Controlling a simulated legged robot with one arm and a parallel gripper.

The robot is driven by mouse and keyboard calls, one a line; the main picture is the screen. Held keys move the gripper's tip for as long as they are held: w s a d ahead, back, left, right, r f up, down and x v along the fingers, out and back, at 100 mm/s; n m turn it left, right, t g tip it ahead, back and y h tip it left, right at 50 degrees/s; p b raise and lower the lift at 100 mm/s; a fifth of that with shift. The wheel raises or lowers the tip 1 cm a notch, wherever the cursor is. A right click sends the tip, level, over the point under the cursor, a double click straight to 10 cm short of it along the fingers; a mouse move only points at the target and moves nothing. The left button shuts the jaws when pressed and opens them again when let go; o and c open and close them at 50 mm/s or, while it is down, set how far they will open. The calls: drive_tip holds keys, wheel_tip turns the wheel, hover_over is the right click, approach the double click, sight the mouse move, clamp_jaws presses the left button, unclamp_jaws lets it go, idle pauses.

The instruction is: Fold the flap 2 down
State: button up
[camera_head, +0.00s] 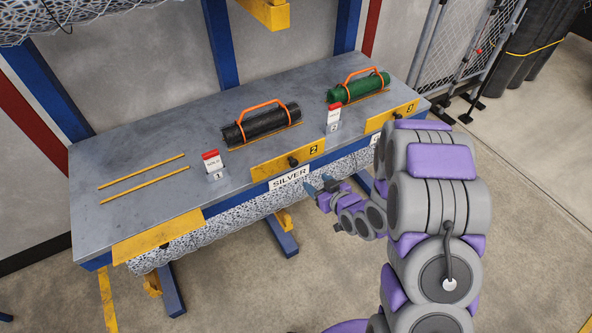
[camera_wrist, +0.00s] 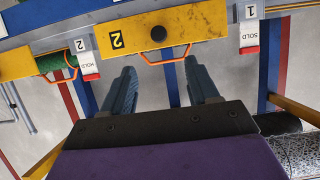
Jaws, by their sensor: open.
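Flap 2 (camera_head: 270,164) is a yellow plate with a black "2" and a dark round knob (camera_head: 293,162). It stands up at the table's front edge, above the SILVER sign. In the wrist view, which is upside down, flap 2 (camera_wrist: 195,25) and its knob (camera_wrist: 158,34) lie beyond my fingertips. My gripper (camera_head: 319,187) is in front of the table edge, below and right of flap 2 in the head view. In the wrist view my gripper (camera_wrist: 160,72) has its two blue-grey fingers apart, with nothing between them and a gap to the flap.
Yellow flap 3 (camera_head: 385,120) is right; another yellow flap (camera_head: 157,237) slopes at left. A mesh roll (camera_head: 215,225) hangs below the edge.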

sight(295, 164)
drive_tip(key=b+x, duration=0.6)
drive_tip(key=x, duration=0.9)
drive_tip(key=shift+w+a+r, duration=0.1)
drive_tip(key=shift+w+a, duration=0.05)
drive_tip(key=shift+w, duration=0.05)
clamp_jaws()
idle(0.3)
